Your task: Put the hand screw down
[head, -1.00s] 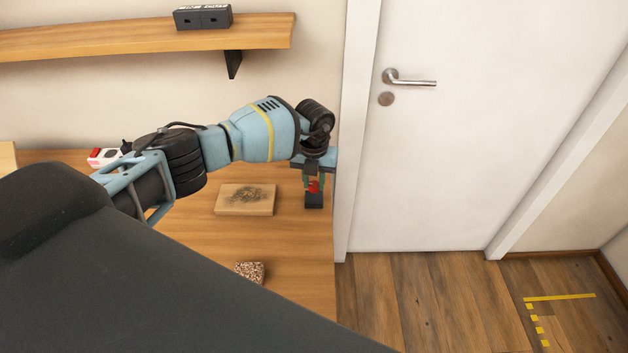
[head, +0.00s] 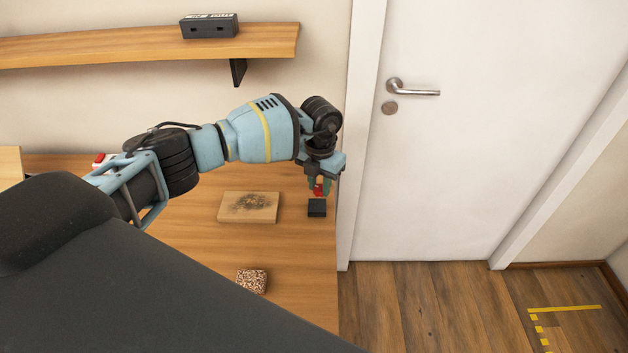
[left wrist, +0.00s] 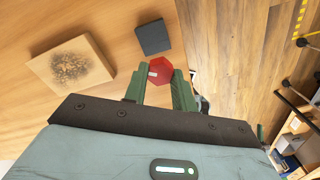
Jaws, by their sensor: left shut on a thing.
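The hand screw (head: 318,189) shows as a small red piece between the fingers of my left gripper (head: 320,187). In the left wrist view it is a red hexagonal piece (left wrist: 160,71) with a small pale mark, held at the tips of the green fingers (left wrist: 158,88). My left gripper is shut on it near the right edge of the wooden table (head: 290,250). The fingers hide part of it. I cannot tell whether its underside touches anything. My right gripper is not in view.
A dark square block (head: 317,208) lies on the table close to the gripper. A wooden board with a dark patch (head: 248,207) lies to its left, and a speckled block (head: 252,281) nearer. The white door (head: 480,150) stands right of the table. Bare tabletop lies between the board and speckled block.

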